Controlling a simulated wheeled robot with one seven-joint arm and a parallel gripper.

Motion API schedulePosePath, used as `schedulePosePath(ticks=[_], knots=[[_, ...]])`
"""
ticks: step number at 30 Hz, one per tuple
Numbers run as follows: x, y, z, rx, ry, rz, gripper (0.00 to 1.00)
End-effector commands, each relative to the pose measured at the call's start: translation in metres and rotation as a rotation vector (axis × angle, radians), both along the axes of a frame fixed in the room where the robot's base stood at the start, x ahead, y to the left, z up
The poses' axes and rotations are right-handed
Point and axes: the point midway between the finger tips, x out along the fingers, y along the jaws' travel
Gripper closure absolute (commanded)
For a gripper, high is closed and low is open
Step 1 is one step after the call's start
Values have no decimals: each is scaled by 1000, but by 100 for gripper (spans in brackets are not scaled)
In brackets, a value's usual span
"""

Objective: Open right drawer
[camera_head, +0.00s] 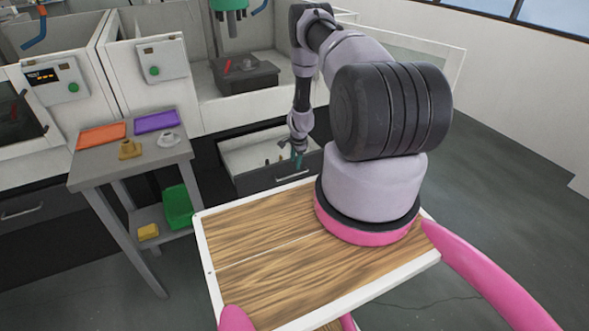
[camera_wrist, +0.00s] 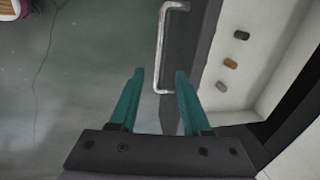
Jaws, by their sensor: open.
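The right drawer (camera_head: 240,158) is pulled out from under the right machine, with its inside showing. In the wrist view the open drawer (camera_wrist: 258,62) lies on the right, with its dark front panel (camera_wrist: 186,45) beside the handle. The metal bar handle (camera_wrist: 162,45) runs up the picture, and its near end shows between my fingertips. My gripper (camera_head: 297,160) is over the drawer's front edge in the head view. In the wrist view my gripper (camera_wrist: 159,73) has its two teal fingers spread apart. I cannot tell whether either finger touches the handle.
Three small pieces, one of them a yellow piece (camera_wrist: 230,63), lie in the drawer. A grey side table (camera_head: 125,165) with orange and purple trays stands left of it. A green bin (camera_head: 178,207) sits on its lower shelf. Open floor (camera_head: 510,190) lies to the right.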

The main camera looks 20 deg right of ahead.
Motion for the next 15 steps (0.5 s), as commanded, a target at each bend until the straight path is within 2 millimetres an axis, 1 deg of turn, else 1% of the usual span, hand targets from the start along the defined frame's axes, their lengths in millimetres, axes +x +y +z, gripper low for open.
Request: schedulePosePath(ticks=[1,3,6,15], knots=[[-1,-1,9,0,-1,-1,52],[-3,-1,17,-1,-1,-1,52],[-5,0,24,0,0,-1,52],[-5,0,27,0,0,0,52]])
